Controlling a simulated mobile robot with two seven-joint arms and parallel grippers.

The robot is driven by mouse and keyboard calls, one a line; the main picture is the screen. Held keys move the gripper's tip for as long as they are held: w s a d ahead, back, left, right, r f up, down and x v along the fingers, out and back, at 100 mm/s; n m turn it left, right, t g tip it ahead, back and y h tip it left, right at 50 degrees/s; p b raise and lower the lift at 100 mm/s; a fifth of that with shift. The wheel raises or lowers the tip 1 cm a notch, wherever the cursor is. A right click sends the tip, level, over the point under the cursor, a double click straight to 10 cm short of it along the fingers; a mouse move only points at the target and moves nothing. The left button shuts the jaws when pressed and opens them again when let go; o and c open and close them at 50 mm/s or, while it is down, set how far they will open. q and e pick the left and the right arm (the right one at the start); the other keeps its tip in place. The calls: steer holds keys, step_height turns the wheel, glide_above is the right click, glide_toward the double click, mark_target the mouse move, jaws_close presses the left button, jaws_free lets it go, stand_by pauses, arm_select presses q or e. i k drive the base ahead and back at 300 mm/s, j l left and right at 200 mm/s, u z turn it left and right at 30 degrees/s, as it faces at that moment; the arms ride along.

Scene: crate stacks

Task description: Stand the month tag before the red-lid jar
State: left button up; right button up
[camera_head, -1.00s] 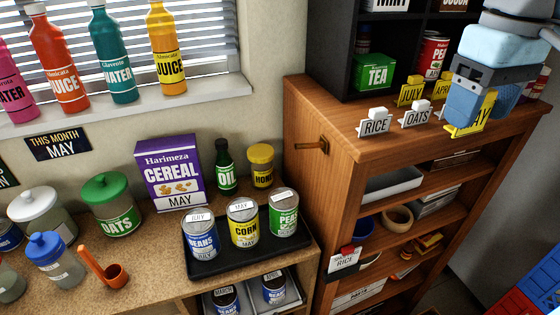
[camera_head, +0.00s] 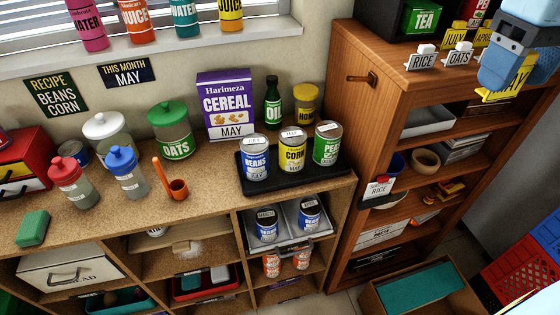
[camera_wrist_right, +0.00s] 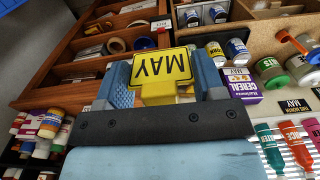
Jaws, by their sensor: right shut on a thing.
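The yellow month tag reading MAY (camera_head: 503,91) is between the fingers of my right gripper (camera_head: 506,76), near the front edge of the brown shelf's top. In the right wrist view the tag (camera_wrist_right: 162,67) appears upside down, between the two blue fingers of the gripper (camera_wrist_right: 165,85), which is shut on it. The red-lid jar (camera_head: 73,186) stands upright on the speckled counter at the left. It has a greyish body, and a blue-lid jar (camera_head: 127,176) stands to its right. My left gripper is not in view.
A green sponge (camera_head: 33,228) lies in front and left of the red-lid jar. An orange scoop (camera_head: 175,186) lies right of the blue-lid jar. A black tray (camera_head: 333,177) holds several cans. RICE (camera_head: 422,58) and OATS (camera_head: 459,55) tags stand on the brown shelf (camera_head: 390,62). A THIS MONTH MAY sign hangs on the wall (camera_head: 126,73).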

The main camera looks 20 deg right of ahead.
mark_target(82, 229)
steer(key=k+j+u, duration=0.2)
steer(key=j, duration=0.2)
steer(key=j+u, duration=0.15)
steer(key=j, duration=0.2)
steer(key=u, duration=1.1)
